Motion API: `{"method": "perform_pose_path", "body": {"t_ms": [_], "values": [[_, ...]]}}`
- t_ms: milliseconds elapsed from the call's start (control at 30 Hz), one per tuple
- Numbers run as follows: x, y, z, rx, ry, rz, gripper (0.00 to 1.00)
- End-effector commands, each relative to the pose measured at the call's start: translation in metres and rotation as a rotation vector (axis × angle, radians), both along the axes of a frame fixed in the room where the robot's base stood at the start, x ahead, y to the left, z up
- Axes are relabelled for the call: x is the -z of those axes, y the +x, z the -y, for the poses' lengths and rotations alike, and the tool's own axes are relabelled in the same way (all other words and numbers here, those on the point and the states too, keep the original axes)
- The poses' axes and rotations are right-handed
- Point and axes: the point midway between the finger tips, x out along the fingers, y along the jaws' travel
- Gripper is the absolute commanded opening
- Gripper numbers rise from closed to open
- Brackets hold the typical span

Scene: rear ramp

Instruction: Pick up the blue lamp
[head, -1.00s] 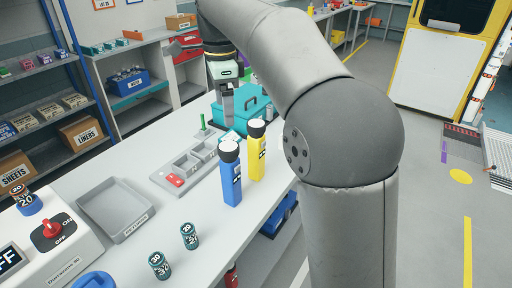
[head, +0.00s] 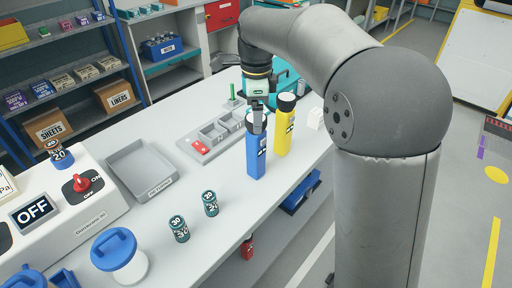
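The blue lamp (head: 257,158) stands upright on the white bench, a blue body with a black head. My gripper (head: 257,122) points straight down at its head, and the grey fingers overlap the head and hide its top. I cannot tell whether the fingers are closed on it or only around it.
A grey sectioned tray (head: 215,137) with a red piece lies behind and left of the lamps. An empty grey tray (head: 142,173), two small dark cylinders (head: 210,203), and a panel reading OFF (head: 34,211) are further left. A teal case (head: 287,75) stands behind.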

Motion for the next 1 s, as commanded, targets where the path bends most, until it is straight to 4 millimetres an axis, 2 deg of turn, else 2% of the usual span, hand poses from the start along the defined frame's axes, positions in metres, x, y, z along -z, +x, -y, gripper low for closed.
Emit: {"method": "perform_pose_path", "body": {"t_ms": [300,567,600,867,900,1000], "values": [[0.043,-0.005,-0.001,0.000,0.000,-0.002,0.82],[0.047,-0.005,-0.001,0.000,0.000,0.000,0.82],[0.047,-0.005,-0.001,0.000,0.000,0.000,0.79],[0.047,-0.005,-0.001,0.000,0.000,0.000,0.07],[0.046,-0.005,-0.001,0.000,0.000,0.001,0.04],[0.046,-0.005,-0.001,0.000,0.000,0.001,0.04]]}}
